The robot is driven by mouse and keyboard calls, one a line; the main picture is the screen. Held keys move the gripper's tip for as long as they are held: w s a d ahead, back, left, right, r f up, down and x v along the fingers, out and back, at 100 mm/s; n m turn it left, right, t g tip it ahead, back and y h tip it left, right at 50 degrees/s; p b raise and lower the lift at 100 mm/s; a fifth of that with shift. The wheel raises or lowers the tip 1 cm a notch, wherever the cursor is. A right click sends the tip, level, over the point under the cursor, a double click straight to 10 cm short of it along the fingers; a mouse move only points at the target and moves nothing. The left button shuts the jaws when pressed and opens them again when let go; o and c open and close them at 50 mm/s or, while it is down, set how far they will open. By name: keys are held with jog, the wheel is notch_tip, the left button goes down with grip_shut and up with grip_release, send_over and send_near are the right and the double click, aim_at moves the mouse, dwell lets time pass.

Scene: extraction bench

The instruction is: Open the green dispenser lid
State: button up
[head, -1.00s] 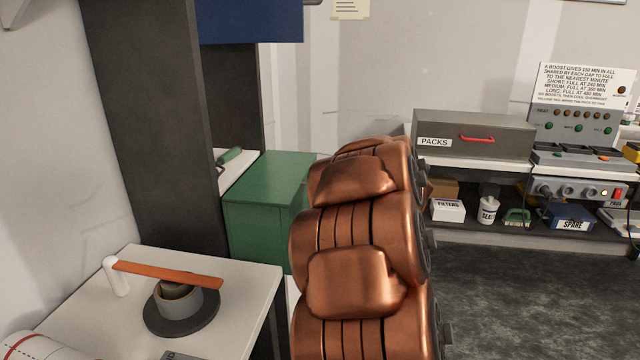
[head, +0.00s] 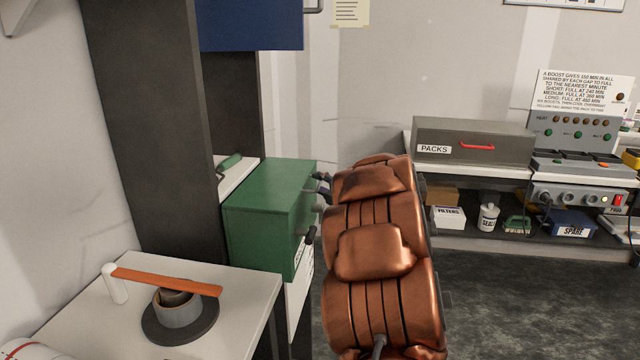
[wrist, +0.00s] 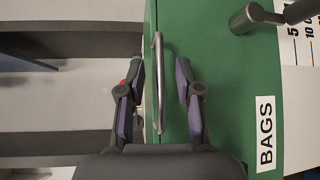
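The green dispenser (head: 265,205) stands left of centre in the head view, and its lid looks closed. In the wrist view its green face (wrist: 225,95) fills the right half, with a white BAGS label. A silver bar handle (wrist: 158,85) runs along the edge of the face. My gripper (wrist: 159,72) is open, with one finger on each side of the handle and a gap visible to both. In the head view my gripper (head: 322,186) shows partly at the dispenser's front, mostly hidden by my copper arm.
A dark knob (head: 310,235) sticks out of the dispenser's front; a knob by a number scale (wrist: 250,18) shows in the wrist view. A grey PACKS box (head: 470,140) sits on the right bench.

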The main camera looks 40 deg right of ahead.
jog(key=shift+w, duration=0.4)
grip_shut()
dwell(0.5)
